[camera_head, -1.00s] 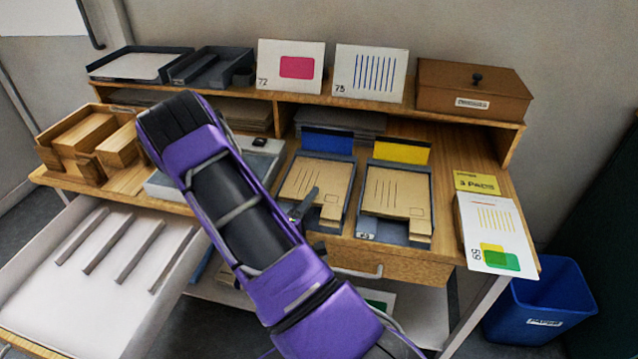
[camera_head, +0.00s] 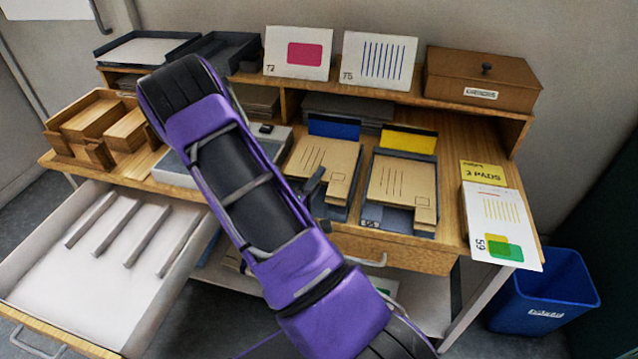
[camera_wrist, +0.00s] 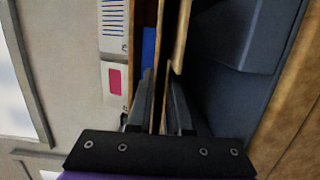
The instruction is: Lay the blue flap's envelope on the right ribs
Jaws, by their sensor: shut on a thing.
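The blue flap's envelope (camera_head: 325,158) is flat brown card with printed lines, over a grey tray at the desk's middle. The blue flap (camera_head: 334,129) stands behind it. My gripper (camera_head: 316,190) is at its near edge and shut on it; the wrist view shows the thin brown envelope (camera_wrist: 161,60) between the fingers (camera_wrist: 162,108). It seems just above its tray; the gap is hard to judge. The ribs are grey bars in the pulled-out white drawer at left: the right ribs (camera_head: 182,250) are nearest the desk, the left ribs (camera_head: 90,220) farther left.
A similar envelope (camera_head: 402,182) lies in the tray before the yellow flap (camera_head: 408,140). A wooden holder (camera_head: 98,130) and a grey box (camera_head: 180,172) stand at left. A card (camera_head: 500,225) overhangs the right front edge. The drawer floor (camera_head: 75,285) is empty.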

